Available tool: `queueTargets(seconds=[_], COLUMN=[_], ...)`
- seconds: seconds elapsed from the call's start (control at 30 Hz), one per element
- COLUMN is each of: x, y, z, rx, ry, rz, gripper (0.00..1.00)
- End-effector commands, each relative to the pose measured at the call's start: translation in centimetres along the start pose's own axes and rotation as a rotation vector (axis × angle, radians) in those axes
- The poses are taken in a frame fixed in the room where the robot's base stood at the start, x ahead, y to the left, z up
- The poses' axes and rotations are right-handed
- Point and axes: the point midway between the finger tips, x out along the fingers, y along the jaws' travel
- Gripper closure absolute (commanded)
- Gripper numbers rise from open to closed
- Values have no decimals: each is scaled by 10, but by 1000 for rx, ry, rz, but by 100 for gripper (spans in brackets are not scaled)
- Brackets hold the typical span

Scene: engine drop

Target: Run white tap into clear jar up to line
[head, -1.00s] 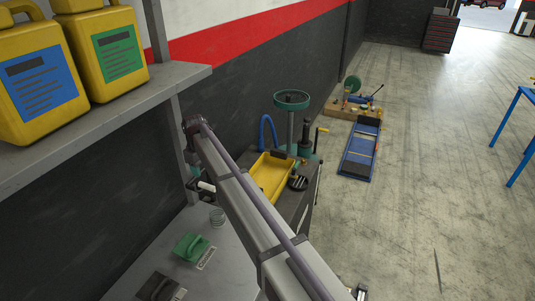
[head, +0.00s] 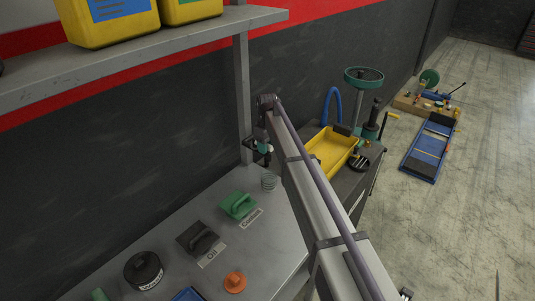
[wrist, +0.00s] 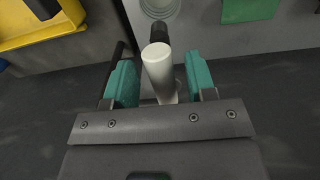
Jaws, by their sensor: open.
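A white tap lever (wrist: 158,72), a pale cylinder with a dark end, stands between my two teal fingers in the wrist view. My gripper (wrist: 160,80) is open around it; I cannot tell whether either finger touches it. In the head view my gripper (head: 258,147) is small and dark by the shelf post, with a bit of white beside it. The clear jar (head: 268,183) stands on the grey bench just below it. The jar's round rim shows at the top of the wrist view (wrist: 160,8). Its line and any liquid are too small to see.
A yellow tray (head: 333,150) lies right of my arm. A shelf (head: 160,35) with yellow jugs overhangs the bench.

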Motion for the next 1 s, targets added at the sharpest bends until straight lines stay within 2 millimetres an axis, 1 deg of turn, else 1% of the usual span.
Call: queueTargets(seconds=[0.2, 0.7, 0.73, 0.93, 1.0], x=[-2, -1, -1, -1, -1], y=[0, 0, 0, 0, 4], z=[0, 0, 0, 0, 4], rx=[0, 0, 0, 0, 1], ry=[0, 0, 0, 0, 0], rz=[0, 0, 0, 0, 0], gripper=[50, 98, 100, 100, 100])
